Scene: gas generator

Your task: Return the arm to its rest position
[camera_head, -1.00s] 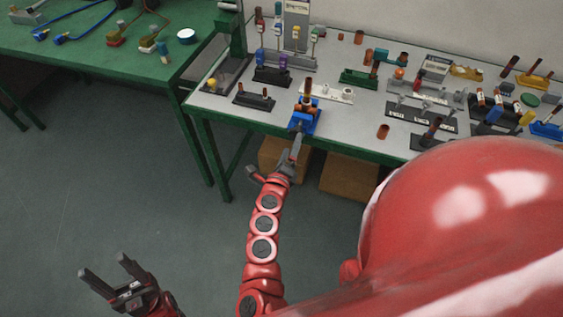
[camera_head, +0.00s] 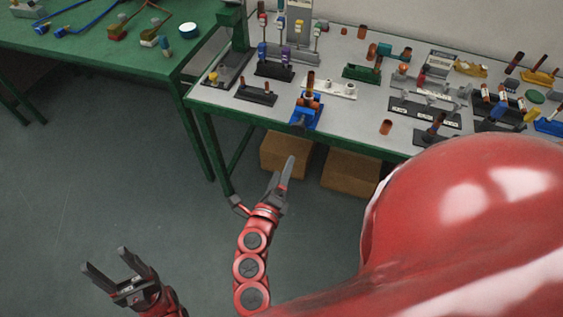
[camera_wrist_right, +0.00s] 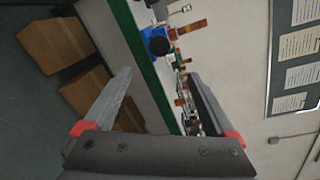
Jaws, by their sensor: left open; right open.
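My right arm (camera_head: 249,268) reaches up from the bottom of the head view. Its right gripper (camera_head: 262,178) is open and empty, apart from the table's front edge and below it in the picture. In the right wrist view the fingers of the right gripper (camera_wrist_right: 158,75) stand wide apart with nothing held between them. My left gripper (camera_head: 104,258) is open and empty over the floor at the lower left. A blue fixture (camera_head: 305,117) with an upright copper-coloured piece stands at the table's front edge, clear of the right gripper. It also shows in the right wrist view (camera_wrist_right: 151,40).
The grey-topped table (camera_head: 352,119) carries several small fixtures and parts. Cardboard boxes (camera_head: 286,154) stand beneath it. A green table (camera_head: 100,58) is at the upper left. The floor (camera_head: 100,190) between my grippers is clear.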

